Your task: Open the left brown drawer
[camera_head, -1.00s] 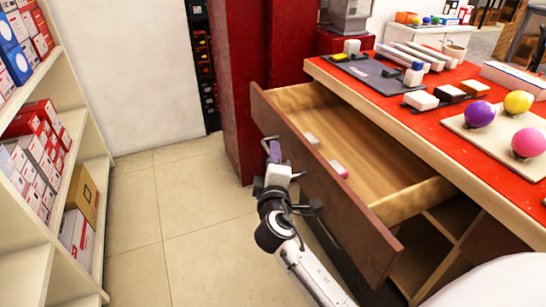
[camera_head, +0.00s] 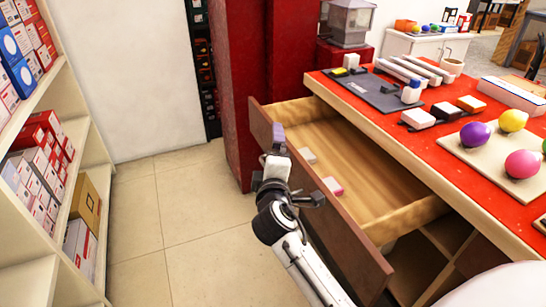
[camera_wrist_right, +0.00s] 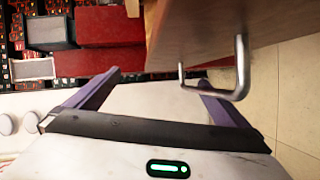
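The brown drawer (camera_head: 330,215) stands pulled out from the red-topped counter, its pale wood inside showing. Inside lie a small white block (camera_head: 308,156) and a pink-and-white block (camera_head: 333,186). My right gripper (camera_head: 278,135) is beside the outer face of the drawer front, near its far end. In the right wrist view my right gripper (camera_wrist_right: 150,95) has its two purple fingers spread, with nothing clamped between them. The metal bar handle (camera_wrist_right: 243,70) on the brown front (camera_wrist_right: 205,30) overlaps the right finger in that view; I cannot tell whether they touch. My left gripper is out of view.
The red counter top (camera_head: 400,135) carries trays, blocks and coloured balls. A dark red column (camera_head: 240,90) stands just beyond the drawer. White shelves (camera_head: 95,155) with boxes line the left. The tiled floor (camera_head: 180,215) between is clear.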

